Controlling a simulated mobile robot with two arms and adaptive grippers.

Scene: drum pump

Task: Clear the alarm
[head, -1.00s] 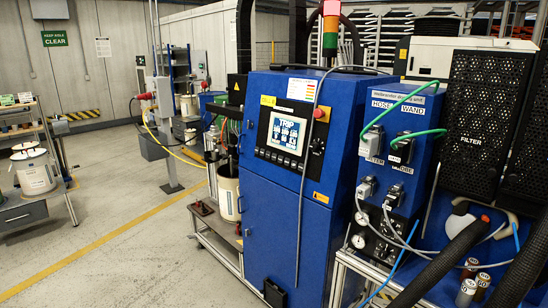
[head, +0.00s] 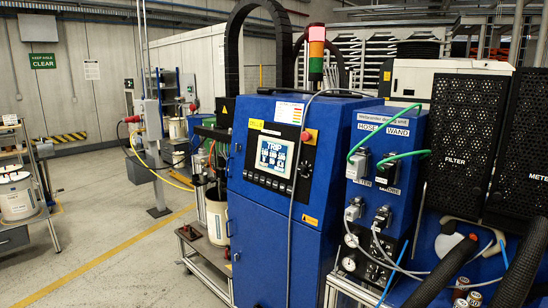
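A blue machine cabinet (head: 270,235) stands in the middle of the head view. Its control panel carries a lit screen (head: 275,156) reading "TRIP" above several numbers. A red button (head: 306,136) sits at the panel's upper right. Neither of my grippers is in view.
A blue connector panel (head: 378,190) marked "HOSE" and "WAND" stands to the right, with green and grey cables. Black filter housings (head: 465,125) and thick black hoses (head: 445,272) are further right. A white bucket (head: 217,215) stands left of the cabinet. The floor (head: 95,230) on the left is open.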

